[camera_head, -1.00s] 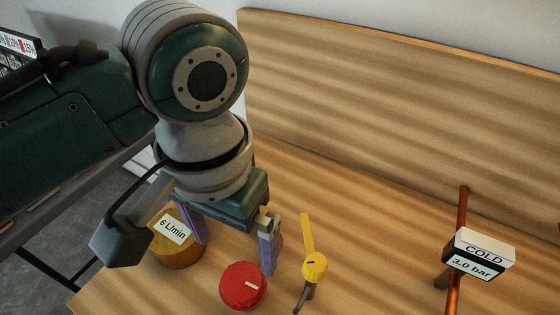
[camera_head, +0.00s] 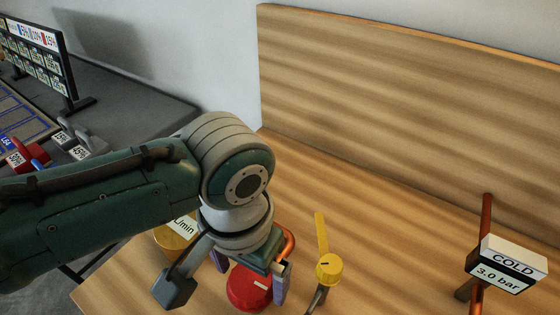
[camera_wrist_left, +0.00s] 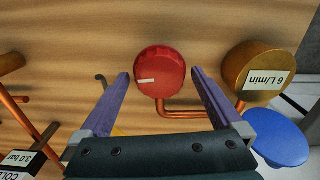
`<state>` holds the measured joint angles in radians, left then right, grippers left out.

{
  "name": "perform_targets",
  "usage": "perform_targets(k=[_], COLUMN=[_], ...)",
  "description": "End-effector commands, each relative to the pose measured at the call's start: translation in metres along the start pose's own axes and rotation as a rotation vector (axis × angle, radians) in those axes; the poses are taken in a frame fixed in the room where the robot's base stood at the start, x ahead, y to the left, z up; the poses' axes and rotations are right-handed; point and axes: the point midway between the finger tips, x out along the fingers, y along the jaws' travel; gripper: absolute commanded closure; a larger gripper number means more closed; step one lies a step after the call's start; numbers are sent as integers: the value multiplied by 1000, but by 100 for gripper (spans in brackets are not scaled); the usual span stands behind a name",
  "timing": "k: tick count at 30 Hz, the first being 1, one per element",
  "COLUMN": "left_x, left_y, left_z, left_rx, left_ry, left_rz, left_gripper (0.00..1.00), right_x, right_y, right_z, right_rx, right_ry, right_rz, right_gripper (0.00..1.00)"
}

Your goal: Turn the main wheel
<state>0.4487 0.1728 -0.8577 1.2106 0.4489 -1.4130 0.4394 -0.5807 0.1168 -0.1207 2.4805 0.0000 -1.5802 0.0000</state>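The main wheel seems to be the red round knob (camera_head: 249,288) with a white mark, on the wooden panel at the bottom middle of the head view. In the left wrist view the red knob (camera_wrist_left: 159,72) lies beyond and between the fingertips, its white mark toward the left. My left gripper (camera_head: 250,280) is open, its two purple fingers on either side of the knob in the head view. In the left wrist view the left gripper (camera_wrist_left: 160,75) shows a gap on both sides of the knob; contact is not visible. My right gripper is in neither view.
A brass gauge reading 6 L/min (camera_wrist_left: 258,72) sits beside the knob. A yellow lever valve (camera_head: 328,268) stands close to its right. A COLD 3.0 bar gauge (camera_head: 507,265) on a copper pipe is farther right. A blue disc (camera_wrist_left: 281,137) shows near the brass gauge.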

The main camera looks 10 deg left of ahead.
Motion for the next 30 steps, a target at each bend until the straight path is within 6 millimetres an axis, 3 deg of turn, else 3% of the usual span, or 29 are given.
perform_targets(k=[2, 20, 30], left_x=[0, 0, -1], left_y=[0, 0, 0], left_z=[0, 0, 0], left_rx=[0, -1, 45], left_ry=[0, 0, -1], left_rz=[0, 0, 0], left_gripper=[9, 76, 78], right_x=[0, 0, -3], right_y=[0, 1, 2], right_z=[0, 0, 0], right_rx=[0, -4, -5], right_ry=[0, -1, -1], right_rz=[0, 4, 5], right_gripper=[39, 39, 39])
